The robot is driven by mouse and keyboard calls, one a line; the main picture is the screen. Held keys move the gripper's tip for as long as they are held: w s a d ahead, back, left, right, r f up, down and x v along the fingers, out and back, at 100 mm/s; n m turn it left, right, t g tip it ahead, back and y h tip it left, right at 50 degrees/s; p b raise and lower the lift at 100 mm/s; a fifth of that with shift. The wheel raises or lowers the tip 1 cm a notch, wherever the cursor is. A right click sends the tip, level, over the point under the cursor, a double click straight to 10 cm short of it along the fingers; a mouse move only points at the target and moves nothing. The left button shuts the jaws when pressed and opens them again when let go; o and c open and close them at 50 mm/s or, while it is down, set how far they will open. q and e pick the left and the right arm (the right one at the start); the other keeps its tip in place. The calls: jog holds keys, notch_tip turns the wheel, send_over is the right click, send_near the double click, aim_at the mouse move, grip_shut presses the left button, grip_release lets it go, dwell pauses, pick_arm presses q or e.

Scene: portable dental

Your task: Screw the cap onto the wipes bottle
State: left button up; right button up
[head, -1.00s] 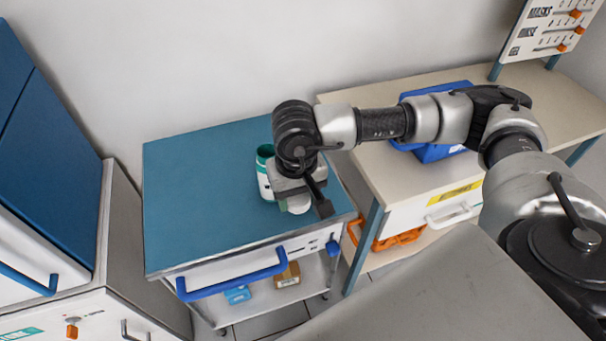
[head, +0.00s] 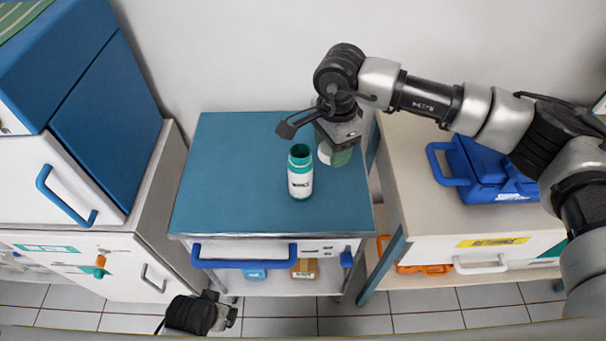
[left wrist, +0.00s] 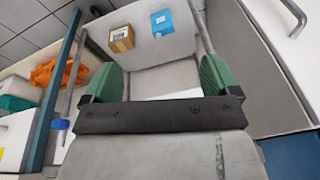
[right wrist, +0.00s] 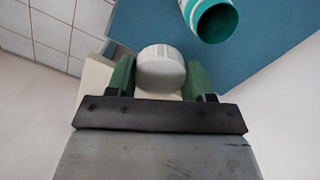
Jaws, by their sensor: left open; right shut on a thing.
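The wipes bottle (head: 301,178) stands upright on the blue cart top, white with a teal band and an open teal neck. Its open mouth (right wrist: 215,22) also shows at the top of the right wrist view. My right gripper (head: 334,148) is shut on the white ribbed cap (right wrist: 161,68), held between its green fingers. The cap (head: 325,153) is just right of the bottle in the head view, apart from it. My left gripper (left wrist: 160,78) is open and empty in front of the cart; part of it (head: 224,312) shows at the bottom of the head view.
The cart top (head: 235,165) is otherwise clear, with a blue handle (head: 245,262) along its front. A beige bench (head: 420,215) with a blue case (head: 490,170) stands to the right. White and blue cabinets (head: 105,110) stand to the left.

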pick_arm(q)
jog(key=w+r+m+t+y+p, duration=0.1)
jog(key=w+r+m+t+y, duration=0.35)
jog(key=r, duration=0.45)
jog(key=w+r+m+t+y, duration=0.1)
jog(key=w+r+m+t, duration=0.3)
jog(key=w+r+m, duration=0.3)
jog(key=m+t+h, duration=0.6)
jog(key=m+h, duration=0.4)
jog(key=m, duration=1.4)
send_near(297, 184)
jog(key=shift+w+a+r, duration=0.2)
jog(key=shift+w+r, duration=0.05)
jog(key=shift+w, duration=0.1)
jog(key=shift+d+f+m, duration=0.1)
jog(key=shift+d+m, duration=0.15)
jog(key=shift+m, duration=0.2)
pick_arm(e)
jog(key=w+a+r+m, duration=0.3)
jog(key=a+m, duration=0.2)
jog(key=a, duration=0.1)
jog(key=shift+r, duration=0.4)
jog(key=shift+w, duration=0.1)
pick_arm(q)
jog(key=x, duration=1.2)
jog(key=shift+f, duration=0.1)
